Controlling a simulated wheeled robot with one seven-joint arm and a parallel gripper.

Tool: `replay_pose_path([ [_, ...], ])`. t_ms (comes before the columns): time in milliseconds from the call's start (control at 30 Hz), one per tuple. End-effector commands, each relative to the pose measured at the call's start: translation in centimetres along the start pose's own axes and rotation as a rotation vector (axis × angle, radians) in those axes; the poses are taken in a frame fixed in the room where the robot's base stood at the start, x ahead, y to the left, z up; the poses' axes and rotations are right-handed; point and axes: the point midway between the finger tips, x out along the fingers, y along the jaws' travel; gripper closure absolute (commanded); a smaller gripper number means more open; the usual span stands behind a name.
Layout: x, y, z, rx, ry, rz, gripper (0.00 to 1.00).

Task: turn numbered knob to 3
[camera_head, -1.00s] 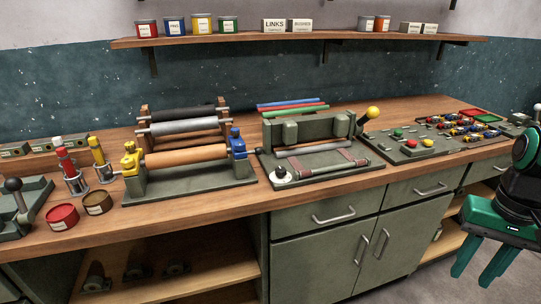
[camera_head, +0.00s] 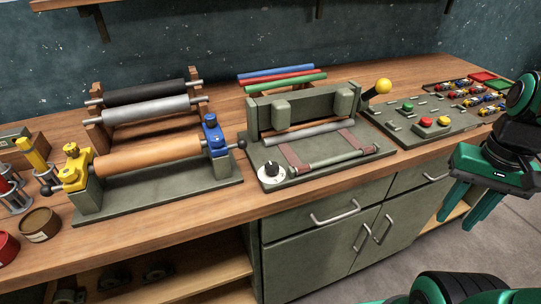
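A small round knob (camera_head: 271,169) with a dark top and a white dial sits at the front left corner of a green-grey press-like machine (camera_head: 300,180) on the bench. The dial's numbers and pointer are too small to read. My gripper (camera_head: 470,210) is at the right of the view, in front of the bench and well to the right of the knob. Its two teal fingers point down, apart, with nothing between them.
A roller stand (camera_head: 160,190) with yellow and blue end blocks stands left of the machine. A yellow-ball lever (camera_head: 383,87) rises at its right. A panel with coloured buttons (camera_head: 425,122) lies farther right. The wooden bench (camera_head: 240,205) has a narrow clear front strip.

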Motion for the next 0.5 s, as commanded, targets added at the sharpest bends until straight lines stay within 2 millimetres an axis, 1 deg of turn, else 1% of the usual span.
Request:
replay_pose_path([
  [33,0.0,0.0,0.0,0.0,0.0,0.0,0.62],
  [67,0.0,0.0,0.0,-0.003,0.0,0.0,0.55],
  [100,-0.5,0.3,0.8,-0.017,0.009,-0.006,0.55],
  [133,-0.7,0.3,0.8,-0.033,0.012,-0.008,0.55],
  [167,-0.8,0.1,0.6,-0.058,0.013,-0.008,0.55],
  [267,-1.7,-1.5,-0.8,-0.208,0.012,-0.007,0.55],
  [367,-3.0,-4.6,-2.7,-0.464,0.012,-0.006,0.55],
  [467,-4.5,-8.7,-4.4,-0.775,0.014,-0.004,0.55],
  [500,-5.1,-10.5,-5.0,-0.905,0.014,-0.004,0.55],
])
